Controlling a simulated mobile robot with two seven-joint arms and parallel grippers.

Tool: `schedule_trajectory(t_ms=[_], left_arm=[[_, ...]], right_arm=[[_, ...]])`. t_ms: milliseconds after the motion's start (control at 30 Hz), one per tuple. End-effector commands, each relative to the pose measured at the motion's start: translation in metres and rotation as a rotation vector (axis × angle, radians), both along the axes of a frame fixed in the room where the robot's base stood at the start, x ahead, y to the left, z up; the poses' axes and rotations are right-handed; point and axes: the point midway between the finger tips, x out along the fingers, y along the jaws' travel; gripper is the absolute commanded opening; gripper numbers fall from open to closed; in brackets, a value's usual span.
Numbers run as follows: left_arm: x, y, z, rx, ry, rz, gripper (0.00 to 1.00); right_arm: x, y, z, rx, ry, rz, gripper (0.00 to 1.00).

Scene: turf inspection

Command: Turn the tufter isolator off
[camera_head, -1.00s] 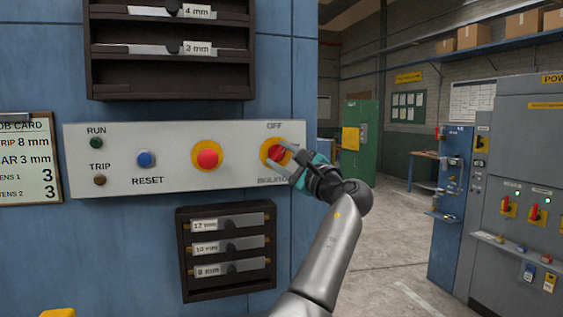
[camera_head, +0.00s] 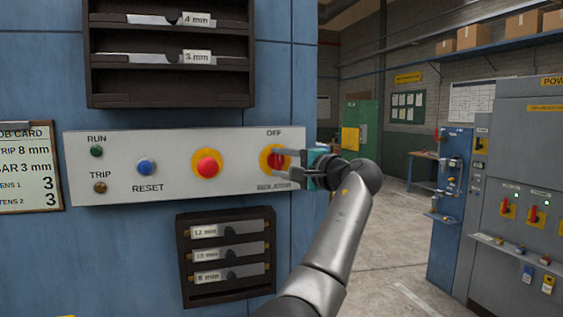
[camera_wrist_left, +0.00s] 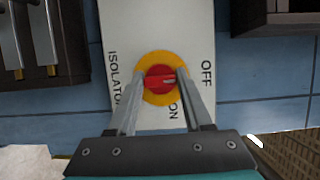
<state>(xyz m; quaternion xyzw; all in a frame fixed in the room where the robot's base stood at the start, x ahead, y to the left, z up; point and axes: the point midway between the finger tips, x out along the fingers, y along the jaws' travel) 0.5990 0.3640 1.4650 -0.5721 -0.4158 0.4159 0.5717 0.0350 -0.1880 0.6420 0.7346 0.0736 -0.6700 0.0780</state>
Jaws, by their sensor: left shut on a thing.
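The isolator is a red knob on a round yellow plate (camera_head: 264,160) at the right end of the pale control panel (camera_head: 120,188). OFF is printed above it in the head view. My left gripper (camera_head: 277,161) comes in from the right, its two fingers one above the other at the knob. In the left wrist view the red knob (camera_wrist_left: 159,78) sits between the fingertips of my left gripper (camera_wrist_left: 161,75), shut on it. A pale mark on the knob lies on the side towards OFF; ON is below, partly hidden by a finger. My right gripper is not in view.
A red button (camera_head: 207,168) on yellow and a blue RESET button (camera_head: 146,167) are on the same panel, left of the isolator. Dark racks stand above (camera_head: 170,73) and below (camera_head: 184,262) the panel. Open floor (camera_head: 385,235) is to the right.

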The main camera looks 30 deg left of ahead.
Motion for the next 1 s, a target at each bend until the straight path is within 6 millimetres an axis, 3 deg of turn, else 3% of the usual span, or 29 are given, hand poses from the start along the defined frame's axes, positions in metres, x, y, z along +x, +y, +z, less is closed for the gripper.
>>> schedule_trajectory(t_ms=[467,500,767,1000], left_arm=[[0.0006,-0.0007,-0.0008,-0.013,-0.012,-0.003,0.00],[0.0005,-0.0006,-0.0008,-0.013,-0.012,-0.003,0.51],[0.0003,-0.0004,-0.0004,-0.011,-0.011,-0.002,0.80],[0.0001,-0.0007,-0.0002,-0.010,-0.011,-0.001,0.80]], right_arm=[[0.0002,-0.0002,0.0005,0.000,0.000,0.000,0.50],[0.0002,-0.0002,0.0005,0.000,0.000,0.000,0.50],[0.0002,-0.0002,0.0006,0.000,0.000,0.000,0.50],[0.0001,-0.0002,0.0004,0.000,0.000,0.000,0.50]])
